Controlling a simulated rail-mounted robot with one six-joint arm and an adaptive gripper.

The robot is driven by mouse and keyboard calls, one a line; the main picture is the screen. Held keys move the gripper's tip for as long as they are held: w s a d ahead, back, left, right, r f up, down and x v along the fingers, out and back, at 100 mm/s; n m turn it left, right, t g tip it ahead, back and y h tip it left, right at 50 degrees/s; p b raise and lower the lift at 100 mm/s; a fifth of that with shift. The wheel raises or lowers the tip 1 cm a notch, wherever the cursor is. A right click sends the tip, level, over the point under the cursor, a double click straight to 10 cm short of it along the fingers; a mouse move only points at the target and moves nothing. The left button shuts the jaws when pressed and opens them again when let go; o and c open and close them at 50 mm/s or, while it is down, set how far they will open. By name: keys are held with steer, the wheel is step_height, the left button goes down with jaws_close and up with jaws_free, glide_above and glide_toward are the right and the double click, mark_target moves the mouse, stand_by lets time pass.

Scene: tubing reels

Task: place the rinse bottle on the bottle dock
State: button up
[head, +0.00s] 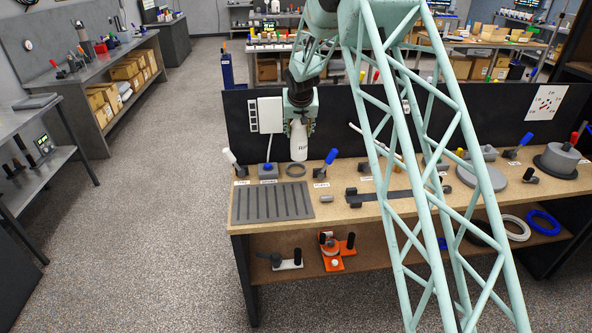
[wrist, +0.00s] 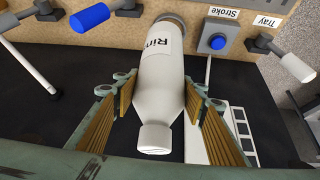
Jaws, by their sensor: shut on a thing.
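The white rinse bottle (head: 299,144) hangs upright in my gripper (head: 299,118), near the back left of the workbench. In the wrist view the bottle (wrist: 160,85) shows its label and its cap toward the camera, between the two gold-padded fingers of my gripper (wrist: 160,115). A dark round ring (head: 295,171), which looks like the bottle dock, lies on the bench just below the bottle. In the wrist view the ring (wrist: 173,17) shows past the bottle's far end, partly hidden by it. A small gap appears between bottle and ring in the head view.
A grey box with a blue button (head: 267,170) stands left of the ring, labelled Stroke. Blue-handled (head: 329,159) and white-handled (head: 230,158) levers stand on either side. A grooved grey tray (head: 272,203) lies in front. A black panel (head: 345,140) rises behind.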

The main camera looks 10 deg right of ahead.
mark_target(299, 135)
steer(key=shift+w+a+p, duration=0.2)
steer(key=shift+w+p, duration=0.25)
steer(key=shift+w, duration=1.5)
step_height(299, 135, down, 6)
steer(key=shift+f, duration=0.15)
steer(key=shift+f, duration=1.8)
steer(key=shift+f+b, duration=0.15)
steer(key=shift+b, duration=0.15)
steer(key=o, duration=1.2)
steer(key=shift+s, duration=0.1)
steer(key=shift+c, duration=0.2)
steer(key=shift+r+p, duration=0.2)
steer(key=shift+p, duration=0.1)
steer(key=shift+d+b+v, duration=0.1)
steer(key=shift+b+v, duration=0.1)
steer(key=shift+v, duration=2.75)
steer(key=shift+d+b+v, duration=0.15)
steer(key=shift+v, duration=2.8)
